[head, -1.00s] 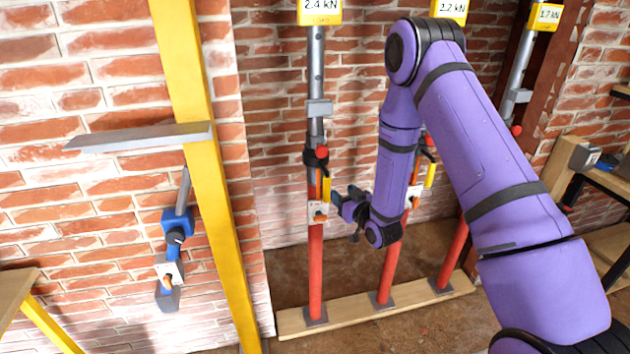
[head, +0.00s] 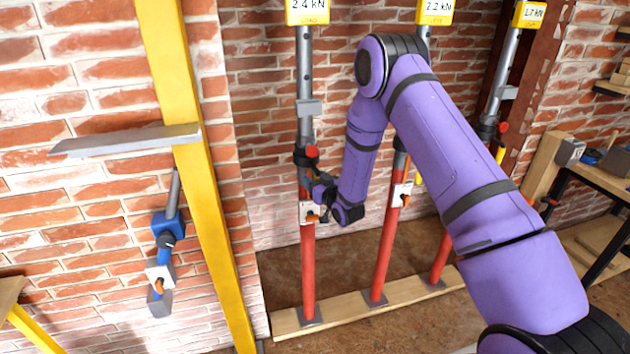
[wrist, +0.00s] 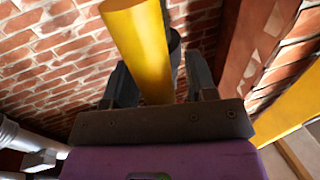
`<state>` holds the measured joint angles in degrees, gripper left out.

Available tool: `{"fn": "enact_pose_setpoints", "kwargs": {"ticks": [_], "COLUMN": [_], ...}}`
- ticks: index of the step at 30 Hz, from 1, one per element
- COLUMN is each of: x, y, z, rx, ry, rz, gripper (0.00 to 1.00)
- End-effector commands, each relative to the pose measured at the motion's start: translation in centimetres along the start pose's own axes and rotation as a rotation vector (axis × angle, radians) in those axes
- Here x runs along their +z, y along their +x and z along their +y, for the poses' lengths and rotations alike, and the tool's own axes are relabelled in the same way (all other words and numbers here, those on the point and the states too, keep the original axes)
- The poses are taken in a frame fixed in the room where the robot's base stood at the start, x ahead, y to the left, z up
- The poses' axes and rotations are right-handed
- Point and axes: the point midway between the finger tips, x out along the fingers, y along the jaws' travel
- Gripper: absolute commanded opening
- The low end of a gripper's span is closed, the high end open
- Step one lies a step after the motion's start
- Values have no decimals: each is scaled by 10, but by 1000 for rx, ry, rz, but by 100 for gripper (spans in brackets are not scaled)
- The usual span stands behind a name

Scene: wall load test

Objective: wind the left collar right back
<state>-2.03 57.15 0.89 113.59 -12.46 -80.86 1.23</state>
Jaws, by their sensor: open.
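The left prop (head: 309,255) is a red tube with a grey upper tube, under a yellow box reading 2.4 kN (head: 307,11). Its dark collar (head: 306,155) with a red knob (head: 312,151) sits above a white plate (head: 307,212). My gripper (head: 322,190) is beside this prop, just below the collar, and hides the collar's yellow handle in the head view. In the wrist view the yellow handle (wrist: 143,45) stands between the two open fingers (wrist: 160,85). I cannot tell whether a finger touches it.
The middle prop (head: 384,255) reads 2.2 kN and the right prop (head: 443,245) 1.7 kN; my arm partly covers the middle one. All stand on a wooden plank (head: 345,315). A yellow post (head: 205,220), grey shelf (head: 125,140) and blue device (head: 167,228) are at left.

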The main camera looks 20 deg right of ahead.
Motion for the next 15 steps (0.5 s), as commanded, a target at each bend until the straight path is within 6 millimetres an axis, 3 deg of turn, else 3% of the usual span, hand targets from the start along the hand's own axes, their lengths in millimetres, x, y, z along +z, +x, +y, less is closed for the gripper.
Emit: {"fn": "enact_pose_setpoints", "kwargs": {"ticks": [9,11,15], "x": [0,0,0], "y": [3,3,3], "z": [0,0,0], "rx": [0,0,0], "ry": [0,0,0], "rz": [-1,-1,-1], "gripper": [52,40,8]}}
